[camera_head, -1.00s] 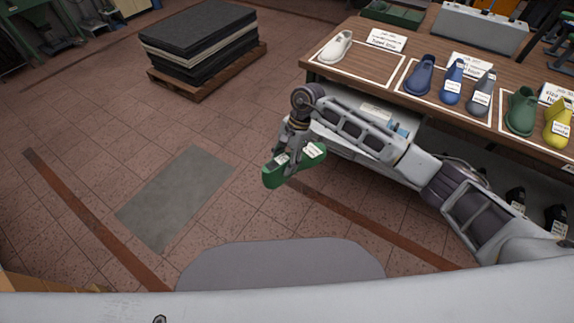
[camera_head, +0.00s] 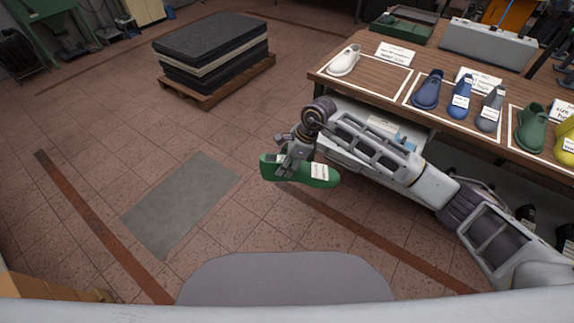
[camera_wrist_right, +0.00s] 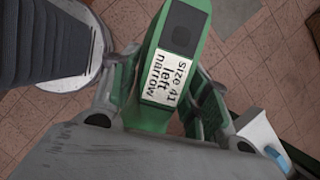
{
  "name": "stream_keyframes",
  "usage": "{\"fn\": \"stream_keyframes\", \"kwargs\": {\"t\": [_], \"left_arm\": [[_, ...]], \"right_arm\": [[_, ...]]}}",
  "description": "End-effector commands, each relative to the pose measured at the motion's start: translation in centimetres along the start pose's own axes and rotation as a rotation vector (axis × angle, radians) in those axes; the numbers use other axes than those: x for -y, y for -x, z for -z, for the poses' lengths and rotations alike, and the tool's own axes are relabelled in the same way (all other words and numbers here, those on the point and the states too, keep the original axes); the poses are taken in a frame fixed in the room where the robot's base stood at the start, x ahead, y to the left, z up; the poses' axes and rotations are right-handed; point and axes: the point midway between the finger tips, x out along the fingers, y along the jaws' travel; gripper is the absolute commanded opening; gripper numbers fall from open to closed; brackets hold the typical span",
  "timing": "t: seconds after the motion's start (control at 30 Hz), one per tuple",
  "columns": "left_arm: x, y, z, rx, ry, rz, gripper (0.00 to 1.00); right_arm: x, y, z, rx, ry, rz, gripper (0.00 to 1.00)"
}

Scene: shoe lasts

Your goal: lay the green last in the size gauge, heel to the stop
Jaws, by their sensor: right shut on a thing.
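My right gripper (camera_head: 294,160) is shut on a green last (camera_head: 322,176), held in the air over the floor, left of the table. The last lies roughly level in the head view, its white label facing up. In the right wrist view the green last (camera_wrist_right: 183,30) sits between both fingers, and its label reads "size 41 left narrow". Another green last (camera_head: 531,128) stands on the table at the right, with no gripper near it. I cannot make out a size gauge for certain. My left gripper is not in view.
The wooden table (camera_head: 388,88) carries a white last (camera_head: 344,61), a dark blue last (camera_head: 427,89), a blue last (camera_head: 461,102), a grey last (camera_head: 490,108) and a yellow last (camera_head: 566,142) in outlined areas. A pallet (camera_head: 213,92) with stacked sheets stands at back left. The floor between is open.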

Motion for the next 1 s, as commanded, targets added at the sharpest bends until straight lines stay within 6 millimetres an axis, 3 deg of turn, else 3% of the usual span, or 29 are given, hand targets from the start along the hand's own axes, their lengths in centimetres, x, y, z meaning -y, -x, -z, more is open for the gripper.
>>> {"fn": "stream_keyframes", "kwargs": {"t": [0.67,1.0], "left_arm": [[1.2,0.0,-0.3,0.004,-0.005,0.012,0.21],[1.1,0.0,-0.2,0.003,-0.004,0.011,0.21]], "right_arm": [[0.7,0.2,-1.0,0.003,-0.381,0.16,0.0],[0.8,0.2,-1.1,0.002,-0.478,0.2,0.0]]}}
